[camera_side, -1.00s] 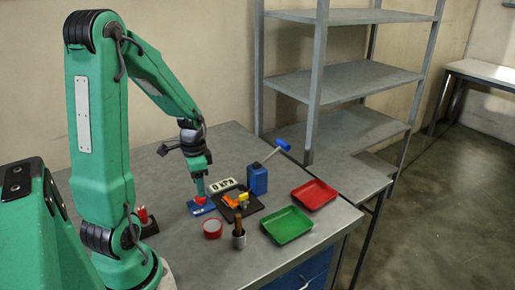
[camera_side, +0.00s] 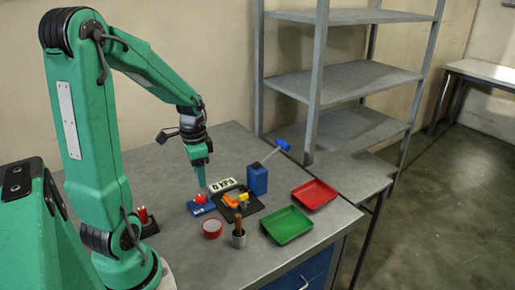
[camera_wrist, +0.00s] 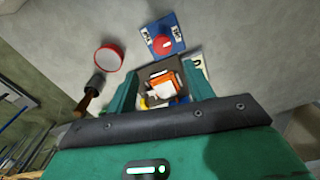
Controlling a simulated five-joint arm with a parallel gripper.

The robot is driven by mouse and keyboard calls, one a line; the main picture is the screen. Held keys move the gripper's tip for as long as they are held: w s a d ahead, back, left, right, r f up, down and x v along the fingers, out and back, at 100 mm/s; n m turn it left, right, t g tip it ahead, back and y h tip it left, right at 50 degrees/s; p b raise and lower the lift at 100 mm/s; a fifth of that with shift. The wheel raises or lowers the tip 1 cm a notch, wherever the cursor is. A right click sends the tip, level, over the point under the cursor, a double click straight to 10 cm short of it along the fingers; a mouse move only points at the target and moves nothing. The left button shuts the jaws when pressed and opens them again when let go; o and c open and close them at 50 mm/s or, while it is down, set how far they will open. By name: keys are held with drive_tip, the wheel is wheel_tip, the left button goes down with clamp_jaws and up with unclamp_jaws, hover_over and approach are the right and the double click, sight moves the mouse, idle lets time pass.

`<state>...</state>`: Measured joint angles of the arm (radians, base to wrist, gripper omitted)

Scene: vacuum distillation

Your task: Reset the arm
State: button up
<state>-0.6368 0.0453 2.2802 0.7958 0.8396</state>
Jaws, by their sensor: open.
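My gripper (camera_side: 203,183) is green and points down above the bench, near a blue plate with a red knob (camera_side: 201,200). In the wrist view its two green fingers (camera_wrist: 162,95) are spread apart with nothing held between them. The blue plate with the red knob also shows in the wrist view (camera_wrist: 162,43), ahead of the fingers. A dark tray (camera_side: 247,210) carrying orange and yellow parts lies to the right of the gripper; the orange part (camera_wrist: 164,83) shows between the fingers in the wrist view, apart from them.
A blue box with a handle (camera_side: 257,180), a "0 kPa" sign (camera_side: 222,185), a red-rimmed round dish (camera_side: 212,228) and a cup with a brown-handled tool (camera_side: 239,240) stand close by. Green (camera_side: 287,225) and red (camera_side: 314,194) trays lie right. Grey shelving (camera_side: 345,80) stands behind.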

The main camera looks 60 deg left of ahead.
drive_tip(key=s+d+r+n+t, duration=0.1)
drive_tip(key=d+r+t, duration=0.1)
drive_tip(key=d+r, duration=0.4)
drive_tip(key=s+d+r+n+t, duration=0.1)
drive_tip(key=s+d+r+t, duration=0.1)
drive_tip(key=d+r, duration=0.5)
drive_tip(key=d+t, duration=0.1)
drive_tip(key=d, duration=0.4)
drive_tip(key=shift+d+r, duration=0.15)
drive_tip(key=shift+d, duration=0.25)
